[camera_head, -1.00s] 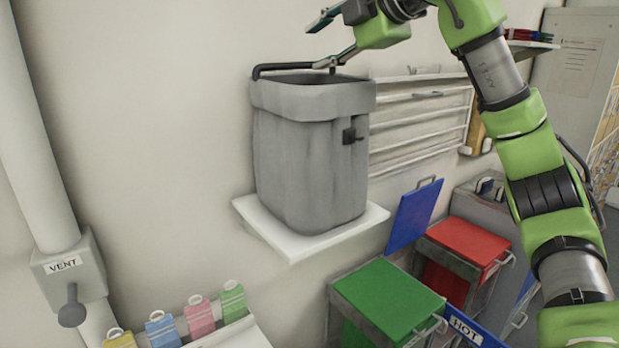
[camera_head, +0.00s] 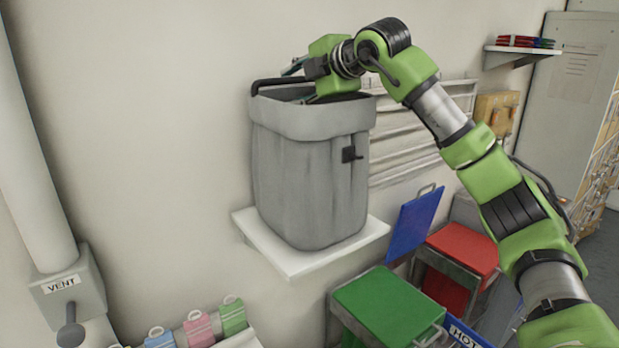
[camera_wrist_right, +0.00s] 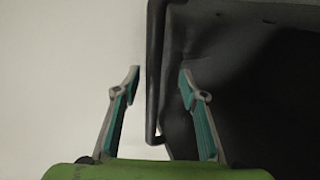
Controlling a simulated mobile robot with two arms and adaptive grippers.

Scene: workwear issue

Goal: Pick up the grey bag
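The grey bag (camera_head: 310,190) stands upright on a small white wall shelf (camera_head: 290,262), its top open. A dark handle (camera_head: 275,83) runs along its back rim. My right gripper (camera_head: 296,82) is at the top of the bag, beside the handle. In the right wrist view, my right gripper (camera_wrist_right: 160,72) is open, with the dark handle (camera_wrist_right: 154,90) between its fingers. One finger is on the wall side, the other over the bag's dark inside (camera_wrist_right: 260,90). I cannot tell whether either finger touches the handle. My left gripper is not in view.
The pale wall is close behind the bag. A white rack (camera_head: 410,140) is right of it. Green (camera_head: 388,305) and red (camera_head: 465,245) lidded bins and a blue panel (camera_head: 415,222) stand below right. A vent pipe (camera_head: 35,150) is at left; coloured tags (camera_head: 198,328) are below.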

